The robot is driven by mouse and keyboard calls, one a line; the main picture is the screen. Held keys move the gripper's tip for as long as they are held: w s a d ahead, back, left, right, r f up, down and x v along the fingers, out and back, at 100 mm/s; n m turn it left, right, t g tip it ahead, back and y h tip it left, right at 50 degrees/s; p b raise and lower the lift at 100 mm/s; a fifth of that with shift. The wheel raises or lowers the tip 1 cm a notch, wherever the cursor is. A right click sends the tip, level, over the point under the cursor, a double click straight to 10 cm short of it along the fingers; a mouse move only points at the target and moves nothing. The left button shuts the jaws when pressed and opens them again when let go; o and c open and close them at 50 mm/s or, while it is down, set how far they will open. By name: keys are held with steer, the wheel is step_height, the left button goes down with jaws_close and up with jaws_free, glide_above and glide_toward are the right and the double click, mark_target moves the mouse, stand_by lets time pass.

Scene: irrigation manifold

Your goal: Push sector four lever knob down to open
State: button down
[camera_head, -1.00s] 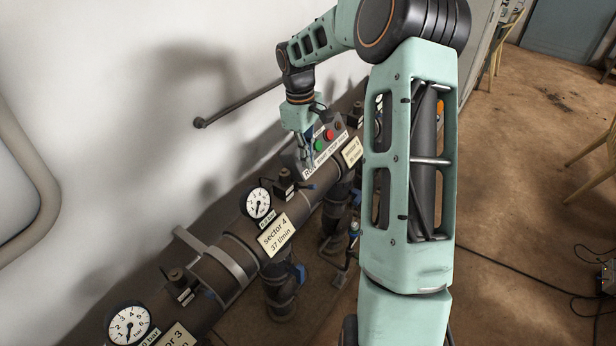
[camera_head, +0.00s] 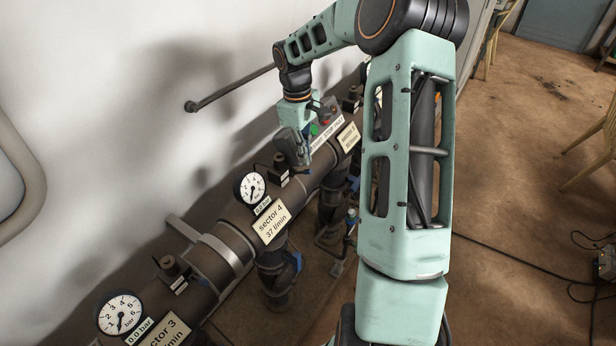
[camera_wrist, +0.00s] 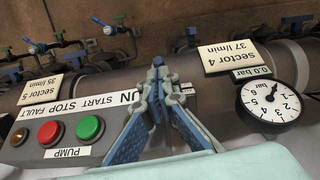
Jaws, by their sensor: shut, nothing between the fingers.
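The sector 4 sign (camera_head: 271,223) is on the dark manifold pipe, beside a round gauge (camera_head: 250,187). Below it, a blue lever part (camera_head: 296,262) shows on the side of the downpipe; its knob is too small to make out. My gripper (camera_head: 303,163) is above the pipe, to the upper right of that gauge and well apart from the lever. In the wrist view, my gripper (camera_wrist: 157,62) is shut and empty, its blue-padded fingers together over the pipe. The sector 4 sign (camera_wrist: 228,57) shows upside down to its right; I cannot tell the sector 4 lever there.
A pump box with a red button (camera_wrist: 50,132) and a green button (camera_wrist: 90,127) is close left of my fingers in the wrist view. The wall (camera_head: 90,90) is behind the pipe.

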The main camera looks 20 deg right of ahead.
mark_target(303, 172)
steer(key=shift+d+f+b, duration=0.1)
steer(key=shift+f+b, duration=0.4)
steer(key=shift+f, duration=0.65)
